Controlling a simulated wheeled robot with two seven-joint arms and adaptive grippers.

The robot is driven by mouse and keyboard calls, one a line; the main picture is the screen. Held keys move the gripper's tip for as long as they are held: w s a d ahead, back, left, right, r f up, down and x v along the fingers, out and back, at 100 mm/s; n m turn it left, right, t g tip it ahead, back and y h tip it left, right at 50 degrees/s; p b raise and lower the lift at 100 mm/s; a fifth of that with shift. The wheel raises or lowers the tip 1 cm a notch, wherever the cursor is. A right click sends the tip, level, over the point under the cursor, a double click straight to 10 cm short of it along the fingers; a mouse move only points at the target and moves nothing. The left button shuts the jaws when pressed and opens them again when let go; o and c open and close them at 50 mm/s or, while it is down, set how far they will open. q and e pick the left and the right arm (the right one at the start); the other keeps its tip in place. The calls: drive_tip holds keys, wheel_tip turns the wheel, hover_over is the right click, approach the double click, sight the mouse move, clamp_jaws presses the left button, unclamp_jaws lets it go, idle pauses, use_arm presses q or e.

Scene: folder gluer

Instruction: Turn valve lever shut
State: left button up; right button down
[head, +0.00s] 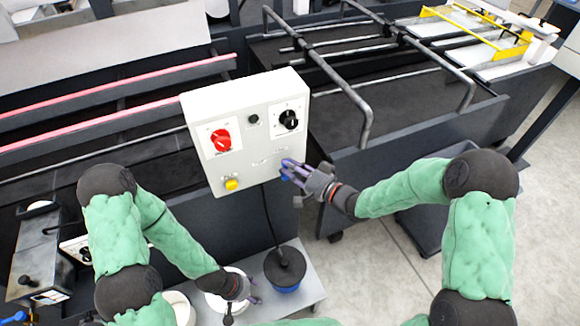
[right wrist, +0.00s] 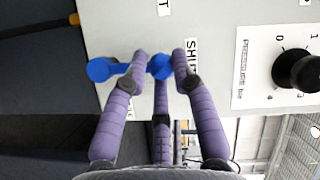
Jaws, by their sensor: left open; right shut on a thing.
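The blue valve lever (right wrist: 101,69) is on the face of the light grey control box (head: 245,110), at its lower right in the head view. In the right wrist view it runs sideways, with a round end at left and another blue part between my fingers. My right gripper (right wrist: 160,62) is shut on it, fingertips close to the panel. In the head view that gripper (head: 288,171) hides most of the lever. A partly covered label beginning "SHU" (right wrist: 192,58) sits beside the fingers. My left gripper (head: 250,291) is open and low, near the white tubs.
The box also carries a red rotary switch (head: 221,139), a black pressure dial (head: 289,119) and a yellow button (head: 232,184). A black-topped pot with a blue base (head: 285,268) stands on the grey shelf below. Metal rails (head: 366,125) rise behind the right arm.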

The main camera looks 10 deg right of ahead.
drive_tip(key=shift+w+d+r, duration=0.15)
drive_tip(key=shift+w+r, duration=0.05)
drive_tip(key=c, duration=0.9)
unclamp_jaws()
drive_tip(key=shift+c, duration=0.2)
drive_tip(key=shift+f, duration=0.15)
drive_tip(key=shift+s, duration=0.15)
drive_tip(key=v, duration=1.2)
